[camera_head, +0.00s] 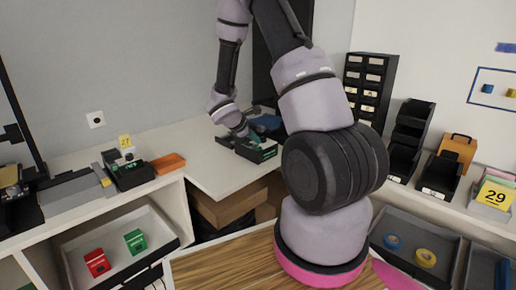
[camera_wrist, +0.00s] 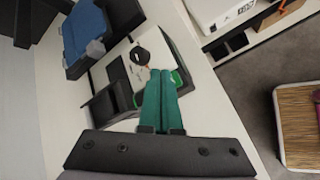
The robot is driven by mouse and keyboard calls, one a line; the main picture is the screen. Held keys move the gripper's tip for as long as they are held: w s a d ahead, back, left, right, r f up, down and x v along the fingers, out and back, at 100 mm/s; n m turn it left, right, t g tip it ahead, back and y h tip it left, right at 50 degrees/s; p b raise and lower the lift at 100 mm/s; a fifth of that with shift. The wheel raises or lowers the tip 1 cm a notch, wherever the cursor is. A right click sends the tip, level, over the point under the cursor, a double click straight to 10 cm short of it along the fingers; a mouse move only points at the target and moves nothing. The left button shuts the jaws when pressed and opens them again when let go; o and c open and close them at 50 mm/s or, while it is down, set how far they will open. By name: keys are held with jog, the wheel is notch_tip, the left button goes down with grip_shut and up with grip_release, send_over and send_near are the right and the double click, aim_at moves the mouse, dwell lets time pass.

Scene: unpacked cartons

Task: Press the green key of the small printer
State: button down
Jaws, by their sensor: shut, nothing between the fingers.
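The small printer, a dark and pale box (camera_head: 250,147), stands near the front edge of the white worktop under my arm. In the wrist view the printer (camera_wrist: 116,72) shows a pale top, a round black knob and dark sides. Part of its green key (camera_wrist: 178,78) shows just right of my fingertips; my fingers hide the rest. My gripper (camera_wrist: 161,72) has teal fingers, shut together with nothing between them, over the printer's right part. I cannot tell whether the tips touch the key. In the head view my gripper (camera_head: 252,135) is small and partly hidden by my arm.
A blue object (camera_wrist: 85,27) lies beside the printer. Another device (camera_head: 128,169) with a yellow 27 tag and an orange pad (camera_head: 164,161) stand at the left. Black bins (camera_head: 406,138) line the right counter. The worktop between the orange pad and the printer is clear.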

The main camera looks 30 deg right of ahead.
aim_at(255, 151)
jog(key=shift+r, duration=0.1)
jog(key=shift+r, duration=2.5)
jog(key=s+r+m+g, duration=0.1)
jog(key=s+r+m, duration=0.45)
jog(key=r, duration=0.35)
jog(key=s+a+r+m+t+y, duration=0.2)
jog(key=s+a+r+m+y, duration=0.3)
jog(key=s+r, duration=0.4)
jog(key=s+a+r+m+t+y, duration=0.2)
jog(key=s+a+r+m+y, duration=0.3)
jog(key=s+a+r+m, duration=0.3)
jog(key=s+a+r, duration=0.1)
jog(key=s, duration=0.3)
jog(key=shift+a, duration=0.15)
